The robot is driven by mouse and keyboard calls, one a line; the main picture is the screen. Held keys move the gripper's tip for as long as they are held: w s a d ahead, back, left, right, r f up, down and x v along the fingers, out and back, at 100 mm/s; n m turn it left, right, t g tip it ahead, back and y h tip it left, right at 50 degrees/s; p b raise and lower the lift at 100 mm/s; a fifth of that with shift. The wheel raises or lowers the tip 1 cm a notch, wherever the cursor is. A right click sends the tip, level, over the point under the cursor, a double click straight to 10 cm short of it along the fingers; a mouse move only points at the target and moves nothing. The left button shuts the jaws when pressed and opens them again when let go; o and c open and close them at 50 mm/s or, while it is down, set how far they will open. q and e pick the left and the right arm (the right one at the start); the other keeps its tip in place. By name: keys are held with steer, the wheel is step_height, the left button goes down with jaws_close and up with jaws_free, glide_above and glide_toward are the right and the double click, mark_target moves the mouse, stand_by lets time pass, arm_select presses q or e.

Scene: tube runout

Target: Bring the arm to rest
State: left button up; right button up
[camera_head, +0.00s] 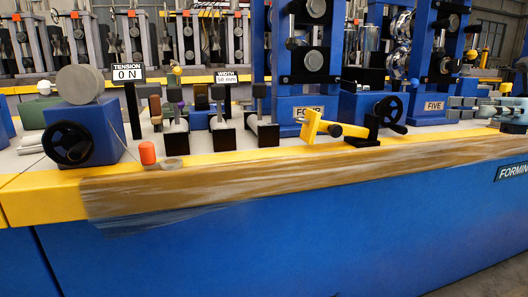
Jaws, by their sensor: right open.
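My right gripper (492,110) shows at the far right edge, over the right part of the machine bed. It is small and partly cut off by the frame edge. Its jaws are open, and I see nothing between them. My left gripper is not in view.
A blue machine with a yellow front edge (231,164) spans the view. Clear film wraps part of that edge. On the bed stand a blue block with a black handwheel (67,143), an orange-red knob (147,153), a yellow lever (311,125), and blue roll stands marked FOUR and FIVE (433,106).

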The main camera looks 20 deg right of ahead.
steer(key=s+a+f+m+t+h, duration=0.45)
steer(key=a+f+m+h, duration=0.25)
steer(key=a+f+m, duration=0.75)
steer(key=s+a+f+m+t+h, duration=0.3)
steer(key=a+f+m+t+h, duration=0.35)
steer(key=a+f+m, duration=0.8)
arm_select(q)
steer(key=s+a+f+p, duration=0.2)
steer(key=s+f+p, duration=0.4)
steer(key=p, duration=0.5)
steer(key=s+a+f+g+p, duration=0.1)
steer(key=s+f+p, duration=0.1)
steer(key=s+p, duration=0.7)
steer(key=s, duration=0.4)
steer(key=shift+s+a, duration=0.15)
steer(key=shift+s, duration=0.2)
arm_select(e)
steer(key=s+d+f+m+g+h, duration=0.1)
steer(key=s+f+m+g, duration=0.4)
steer(key=s, duration=0.8)
steer(key=s+d+f+m+g+h, duration=0.1)
steer(key=s+f+m+g, duration=0.4)
steer(key=s, duration=0.8)
steer(key=s+d+f+m+g+h, duration=0.2)
steer(key=s+f+m+g, duration=0.4)
steer(key=s+f+m, duration=0.3)
steer(key=s, duration=0.4)
steer(key=shift+f+m+h, duration=0.15)
steer(key=shift+m+h, duration=0.15)
steer(key=shift+h, duration=0.05)
